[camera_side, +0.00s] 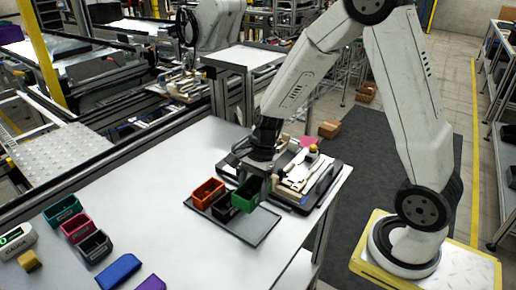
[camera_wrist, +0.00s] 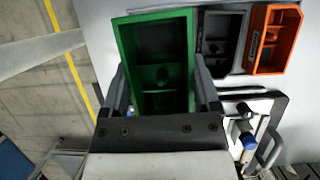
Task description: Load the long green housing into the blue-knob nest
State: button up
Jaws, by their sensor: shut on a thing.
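The long green housing (camera_side: 247,194) is an open box held in my gripper (camera_side: 258,177), above or at the right end of a dark tray (camera_side: 262,232). In the wrist view the green housing (camera_wrist: 122,62) sits between the two fingers of my gripper (camera_wrist: 161,92), which are shut on its long sides. The pallet fixture (camera_side: 322,186) with pale nests and a yellow knob (camera_side: 313,149) stands just behind and right of the housing. A blue part (camera_wrist: 247,141) shows on a fixture at the lower right of the wrist view; I cannot tell whether it is the blue knob.
An orange housing (camera_side: 207,192) and a black housing (camera_side: 223,209) stand in the tray beside the green one. Teal (camera_side: 62,208), pink (camera_side: 79,228) and black (camera_side: 95,247) bins, and blue (camera_side: 118,271) and purple (camera_side: 151,283) parts, lie at the left front. The table's middle is clear.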

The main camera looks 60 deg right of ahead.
jog(key=shift+w, duration=0.1)
dwell(0.6)
jog(key=shift+w+d+r, duration=0.1)
jog(key=shift+w+d, duration=0.25)
jog(key=shift+w, duration=0.15)
jog(key=w+d+r, duration=0.2)
jog(key=w+d, duration=0.9)
jog(key=d, duration=0.1)
jog(key=w+d, duration=0.2)
jog(key=d, duration=1.3)
jog(key=shift+w+r, duration=0.25)
jog(key=shift+r, duration=0.2)
jog(key=shift+d+f, duration=0.1)
jog(key=shift+f, duration=3.7)
jog(key=shift+f, duration=1.1)
